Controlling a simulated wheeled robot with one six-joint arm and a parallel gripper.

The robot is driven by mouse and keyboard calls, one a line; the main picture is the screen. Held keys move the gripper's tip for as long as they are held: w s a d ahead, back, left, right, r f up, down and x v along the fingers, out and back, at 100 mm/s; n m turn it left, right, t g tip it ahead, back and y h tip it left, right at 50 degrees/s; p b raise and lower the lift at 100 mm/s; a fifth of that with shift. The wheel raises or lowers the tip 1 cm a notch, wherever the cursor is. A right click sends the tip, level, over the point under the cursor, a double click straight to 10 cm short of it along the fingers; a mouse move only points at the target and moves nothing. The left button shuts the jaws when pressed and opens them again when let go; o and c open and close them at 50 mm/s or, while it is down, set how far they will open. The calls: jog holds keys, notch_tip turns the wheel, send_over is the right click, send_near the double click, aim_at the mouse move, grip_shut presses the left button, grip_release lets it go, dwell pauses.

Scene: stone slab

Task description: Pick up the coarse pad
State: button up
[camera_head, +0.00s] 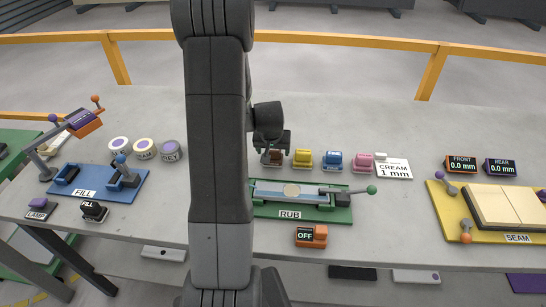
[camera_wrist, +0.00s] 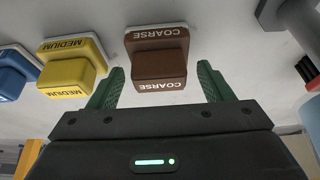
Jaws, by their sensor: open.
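The coarse pad is a brown block with a narrower handle on top and white COARSE lettering. In the wrist view, the coarse pad (camera_wrist: 158,62) lies upper middle, its near end between my two green fingertips. My gripper (camera_wrist: 160,82) is open, with a gap visible on each side of the pad. In the head view, my gripper (camera_head: 272,140) points down over the row of pads, and the coarse pad (camera_head: 272,158) shows partly beneath it. I cannot tell how far the fingertips are above the table.
A yellow medium pad (camera_wrist: 72,68) sits left of the coarse pad in the wrist view, with a blue pad (camera_wrist: 12,75) beyond. A pink pad (camera_head: 362,161) ends the row. The green RUB fixture (camera_head: 342,208) lies in front; bare table (camera_head: 330,125) lies behind.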

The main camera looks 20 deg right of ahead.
jog(key=c, duration=1.1)
jog(key=shift+r, duration=0.1)
notch_tip(320, 180, up, 10)
jog(key=shift+f+b, duration=0.1)
jog(key=shift+b, duration=0.45)
jog(key=shift+o, duration=1.2)
jog(key=shift+c, duration=0.4)
